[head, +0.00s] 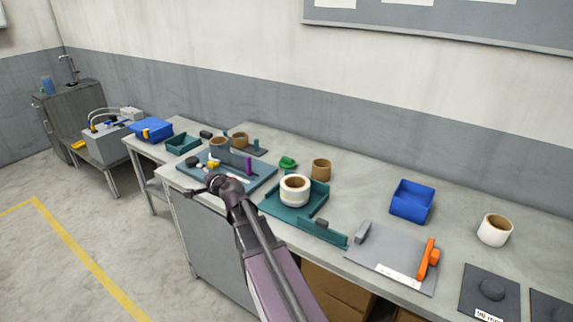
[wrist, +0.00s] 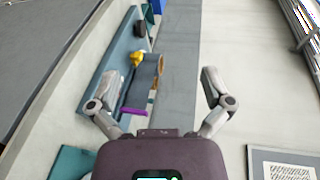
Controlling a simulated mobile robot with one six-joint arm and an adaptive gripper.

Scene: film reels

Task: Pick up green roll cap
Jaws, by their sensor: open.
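The green roll cap (head: 287,162) lies on the workbench (head: 345,217) in the head view, behind the teal tray and left of a brown cardboard core. I do not see it in the wrist view. My gripper (head: 198,187) is open and empty near the front edge of the bench, in front of the blue-grey board and to the left of the cap, well apart from it. In the wrist view the two fingers (wrist: 160,72) are spread wide with nothing held between them.
A white roll (head: 294,191) stands in the teal tray (head: 275,210). The brown core (head: 321,169) is close beside the cap. The blue-grey board (head: 262,178) carries a purple peg (head: 248,166) and small parts. A blue bin (head: 411,202) and another white roll (head: 494,230) stand farther right.

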